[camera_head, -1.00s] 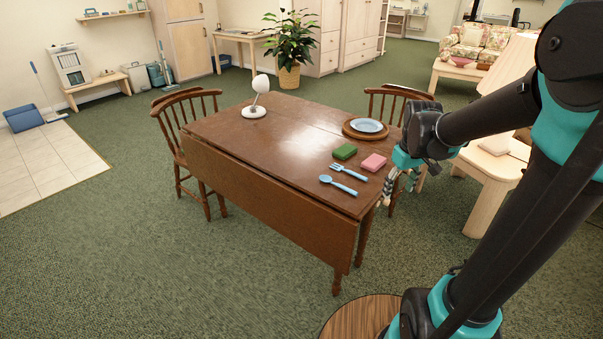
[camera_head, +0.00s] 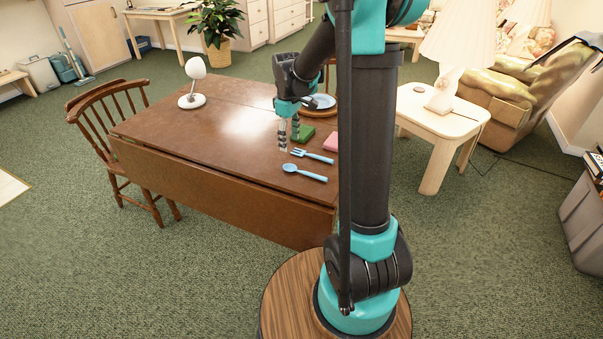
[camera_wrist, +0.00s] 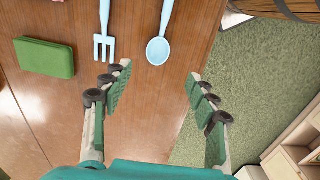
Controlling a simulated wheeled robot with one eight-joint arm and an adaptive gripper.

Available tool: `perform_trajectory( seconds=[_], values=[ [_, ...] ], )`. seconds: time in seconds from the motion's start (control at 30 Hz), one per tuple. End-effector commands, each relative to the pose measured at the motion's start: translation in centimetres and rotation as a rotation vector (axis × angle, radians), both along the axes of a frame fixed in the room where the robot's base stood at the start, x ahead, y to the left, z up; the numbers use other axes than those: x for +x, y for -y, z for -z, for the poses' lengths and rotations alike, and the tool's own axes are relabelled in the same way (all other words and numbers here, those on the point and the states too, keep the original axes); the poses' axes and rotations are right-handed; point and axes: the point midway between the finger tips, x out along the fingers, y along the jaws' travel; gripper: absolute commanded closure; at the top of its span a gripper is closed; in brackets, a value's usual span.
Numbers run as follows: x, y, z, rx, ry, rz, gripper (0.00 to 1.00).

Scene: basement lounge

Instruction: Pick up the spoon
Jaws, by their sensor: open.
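The light blue spoon (camera_head: 304,172) lies on the brown wooden table (camera_head: 180,125) near its front right edge. In the wrist view the spoon (camera_wrist: 159,50) has its bowl toward my gripper and its handle pointing away, toward the top. My gripper (camera_head: 289,143) is above the table, behind the spoon and close to the fork's tines in the head view. In the wrist view my gripper (camera_wrist: 157,88) is open and empty. Its two fingers are spread on either side below the bowl, apart from the spoon.
A light blue fork (camera_head: 312,156) lies beside the spoon. A green sponge (camera_head: 304,134), a pink sponge (camera_head: 331,141) and a blue plate (camera_head: 322,101) are further back. The table's edge is close to the spoon.

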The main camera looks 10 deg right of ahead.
Motion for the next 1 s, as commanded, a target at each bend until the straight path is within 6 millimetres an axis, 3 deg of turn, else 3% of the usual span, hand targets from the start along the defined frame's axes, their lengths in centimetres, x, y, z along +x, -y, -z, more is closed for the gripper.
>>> perform_trajectory(
  seconds=[0.23,0.53,0.8,1.0],
  values=[
    [0.1,0.0,4.5,0.000,0.000,0.001,0.41],
    [0.1,0.0,6.6,0.000,0.000,0.001,0.41],
    [0.3,0.1,10.2,0.000,0.000,0.001,0.41],
    [0.2,0.1,11.1,0.000,0.000,0.001,0.41]
  ],
)
